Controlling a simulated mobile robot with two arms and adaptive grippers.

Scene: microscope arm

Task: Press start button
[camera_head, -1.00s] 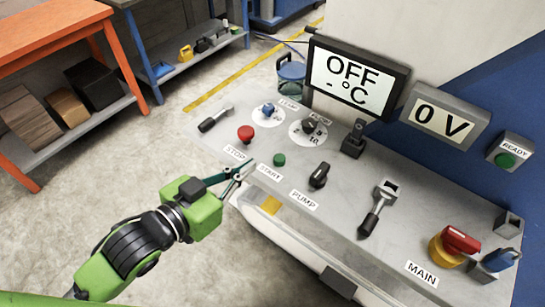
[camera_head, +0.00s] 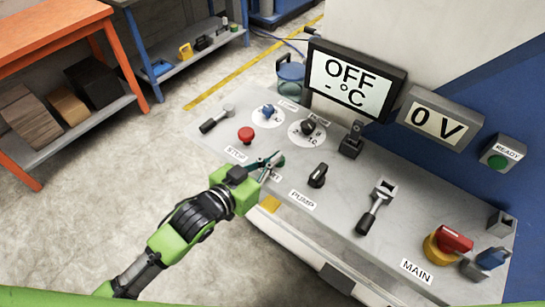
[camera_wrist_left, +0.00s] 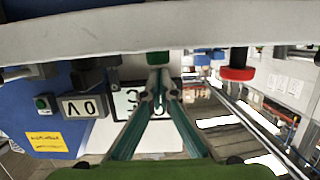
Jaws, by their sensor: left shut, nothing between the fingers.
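The green start button (camera_head: 281,161) is on the grey control panel (camera_head: 345,229); my fingertips partly cover it in the head view. In the wrist view, which is upside down, the green button (camera_wrist_left: 158,57) lies just beyond the fingertips. My left gripper (camera_head: 276,157) is shut and empty, with its tips at the button. It also shows in the wrist view (camera_wrist_left: 158,76). I cannot tell whether the tips touch the button. The START label is mostly hidden by the fingers. The right gripper is not in view.
The red stop button (camera_head: 245,134) is just left of the fingers. A black pump knob (camera_head: 317,175) is to the right. A red main switch (camera_head: 452,242) is farther right. The displays read OFF (camera_head: 351,79) and 0 V (camera_head: 440,121).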

